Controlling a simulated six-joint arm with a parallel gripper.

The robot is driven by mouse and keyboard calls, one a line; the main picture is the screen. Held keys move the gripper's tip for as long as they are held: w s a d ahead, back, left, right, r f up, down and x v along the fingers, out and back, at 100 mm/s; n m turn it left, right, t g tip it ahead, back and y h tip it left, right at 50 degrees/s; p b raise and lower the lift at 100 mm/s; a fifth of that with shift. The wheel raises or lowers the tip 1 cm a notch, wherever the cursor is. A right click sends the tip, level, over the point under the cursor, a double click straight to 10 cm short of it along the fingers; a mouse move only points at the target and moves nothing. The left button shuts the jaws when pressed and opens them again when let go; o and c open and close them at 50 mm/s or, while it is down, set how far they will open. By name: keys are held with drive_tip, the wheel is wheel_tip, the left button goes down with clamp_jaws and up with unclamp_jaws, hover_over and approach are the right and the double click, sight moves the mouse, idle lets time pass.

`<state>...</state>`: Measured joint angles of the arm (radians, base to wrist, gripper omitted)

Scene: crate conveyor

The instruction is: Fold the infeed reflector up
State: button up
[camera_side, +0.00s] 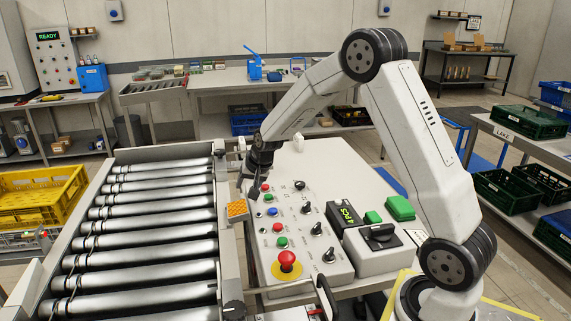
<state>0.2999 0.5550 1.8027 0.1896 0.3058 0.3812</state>
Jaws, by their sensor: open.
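An orange square reflector (237,209) sits on the right side rail of the roller conveyor (34,283). Its orange face is turned up toward the camera; its hinge is too small to make out. My gripper (248,188) hangs pointing down just beyond the reflector, above the far left corner of the control panel. It is open, apart from the reflector, with nothing visible between its fingers. The fingertips are small and dark, so their exact gap is hard to see.
The control panel (335,262) carries coloured buttons, black knobs and a red emergency stop (287,261) right of the reflector. A black knob (233,310) sits on the near rail. The rollers are empty.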

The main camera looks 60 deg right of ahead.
sight(243, 197)
drive_tip(key=shift+x, duration=2.6)
clamp_jaws()
